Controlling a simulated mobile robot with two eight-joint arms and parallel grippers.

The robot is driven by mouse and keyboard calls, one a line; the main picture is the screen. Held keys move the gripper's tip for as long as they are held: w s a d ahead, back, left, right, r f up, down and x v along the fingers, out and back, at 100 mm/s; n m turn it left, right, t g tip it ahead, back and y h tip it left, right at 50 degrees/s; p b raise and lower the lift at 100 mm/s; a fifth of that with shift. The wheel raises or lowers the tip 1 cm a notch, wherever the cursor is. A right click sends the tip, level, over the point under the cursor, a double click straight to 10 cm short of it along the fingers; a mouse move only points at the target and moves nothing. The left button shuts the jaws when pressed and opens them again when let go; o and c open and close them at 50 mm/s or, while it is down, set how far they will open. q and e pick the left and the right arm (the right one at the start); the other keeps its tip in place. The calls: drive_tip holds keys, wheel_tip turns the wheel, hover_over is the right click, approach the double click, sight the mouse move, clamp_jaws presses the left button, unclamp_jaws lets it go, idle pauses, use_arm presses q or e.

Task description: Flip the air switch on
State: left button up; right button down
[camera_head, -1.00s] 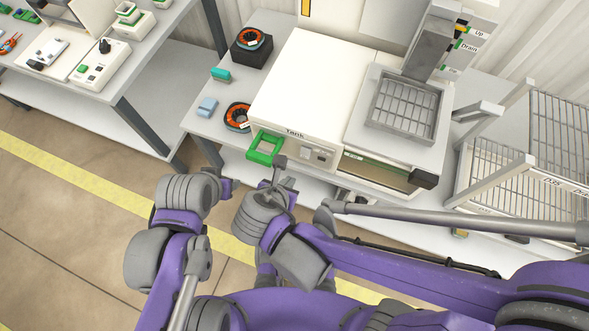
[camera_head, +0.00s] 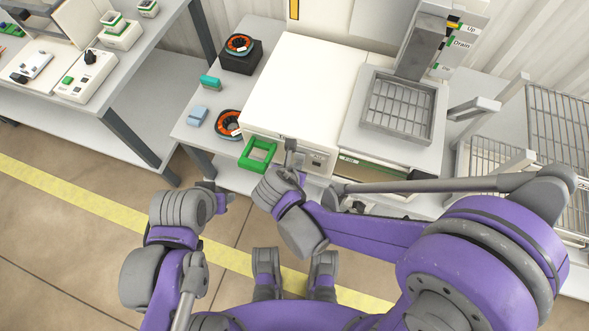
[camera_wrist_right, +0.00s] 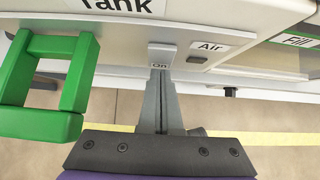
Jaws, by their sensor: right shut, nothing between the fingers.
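The air switch (camera_wrist_right: 162,57) is a small light grey block with the word "On" on its lower face, on the tank's front panel. The Air label (camera_wrist_right: 210,48) is to its right. My right gripper (camera_wrist_right: 160,74) is shut and empty, its fingertips right at the switch's lower edge; I cannot tell whether they touch. In the head view my right gripper (camera_head: 291,148) is in front of the tank's panel and hides the switch. My left gripper (camera_head: 222,199) hangs low at the left, away from the bench; its jaws are too small to read.
The green handle frame (camera_head: 258,154) juts out from the white tank (camera_head: 300,85), just left of my right gripper; it is large in the wrist view (camera_wrist_right: 48,85). The wire basket (camera_head: 398,105) sits to the right. A wire rack (camera_head: 490,165) stands farther right.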

drive_tip(key=shift+w+d+f+b, duration=0.1)
drive_tip(key=shift+w+f+b, duration=0.05)
drive_tip(key=shift+w+b, duration=0.15)
idle(0.4)
